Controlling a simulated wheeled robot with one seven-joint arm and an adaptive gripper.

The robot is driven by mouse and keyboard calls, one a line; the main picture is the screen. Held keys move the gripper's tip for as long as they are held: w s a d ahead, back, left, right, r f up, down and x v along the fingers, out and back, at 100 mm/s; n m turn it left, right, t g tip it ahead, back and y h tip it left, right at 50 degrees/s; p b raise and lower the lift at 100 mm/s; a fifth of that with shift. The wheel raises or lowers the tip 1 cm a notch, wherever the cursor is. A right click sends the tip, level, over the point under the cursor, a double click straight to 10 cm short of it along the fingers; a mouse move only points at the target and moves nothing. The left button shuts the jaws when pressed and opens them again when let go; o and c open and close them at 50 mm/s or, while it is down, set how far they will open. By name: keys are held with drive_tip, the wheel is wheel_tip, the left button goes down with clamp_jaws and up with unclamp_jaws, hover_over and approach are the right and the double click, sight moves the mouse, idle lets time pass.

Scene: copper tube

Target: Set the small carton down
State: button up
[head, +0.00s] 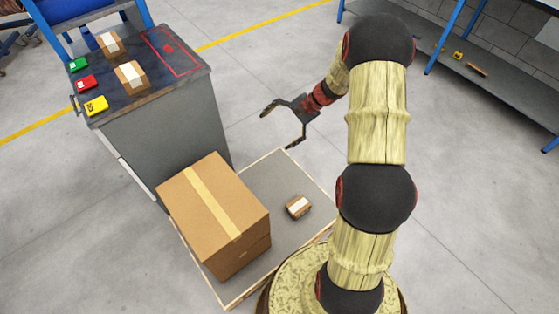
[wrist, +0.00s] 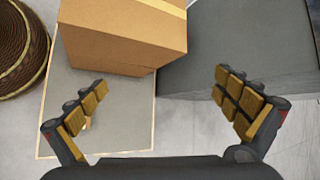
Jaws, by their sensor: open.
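A small brown carton with a white label (head: 298,207) lies on the grey, wood-edged board (head: 266,173), to the right of a big taped box (head: 205,222). Two similar small cartons, one nearer (head: 131,77) and one farther (head: 110,45), sit on the dark top of the grey cabinet (head: 195,84). My gripper (head: 279,127) is open and empty, in the air beyond the board and right of the cabinet. In the wrist view, my gripper's fingers (wrist: 160,82) are spread wide with nothing between them. A small brown patch by the left finger is mostly hidden.
The cabinet top also bears a green item (head: 78,65), a red item (head: 87,84), a yellow item (head: 96,105) and a red-outlined rectangle (head: 172,50). The big box shows in the wrist view (wrist: 125,35). A shelf (head: 480,65) stands upper right. Open floor lies between.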

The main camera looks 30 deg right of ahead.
drive_tip(key=s+a+r+n+h, duration=0.1)
drive_tip(key=s+a+r+n, duration=0.25)
drive_tip(key=r, duration=0.35)
drive_tip(key=s+a+r+n+g+h, duration=0.1)
drive_tip(key=s+a+r+n+h, duration=0.1)
drive_tip(key=s+a+r, duration=0.35)
drive_tip(key=s+a+r+n+h, duration=0.1)
drive_tip(key=s+a+r+n, duration=0.15)
drive_tip(key=r, duration=0.45)
drive_tip(key=s+a+r+n+t+h, duration=0.1)
drive_tip(key=s+r, duration=0.3)
drive_tip(key=s, duration=0.4)
drive_tip(key=s+a+r+n+t+h, duration=0.2)
drive_tip(key=s+r+n+h, duration=0.1)
drive_tip(key=s, duration=0.6)
drive_tip(key=shift+a+r+n, duration=0.3)
drive_tip(key=shift+r+n, duration=0.05)
drive_tip(key=shift+n, duration=0.45)
wheel_tip(320, 180, up, 4)
drive_tip(key=p, duration=0.3)
drive_tip(key=shift+f+p, duration=0.15)
drive_tip(key=shift+p, duration=0.15)
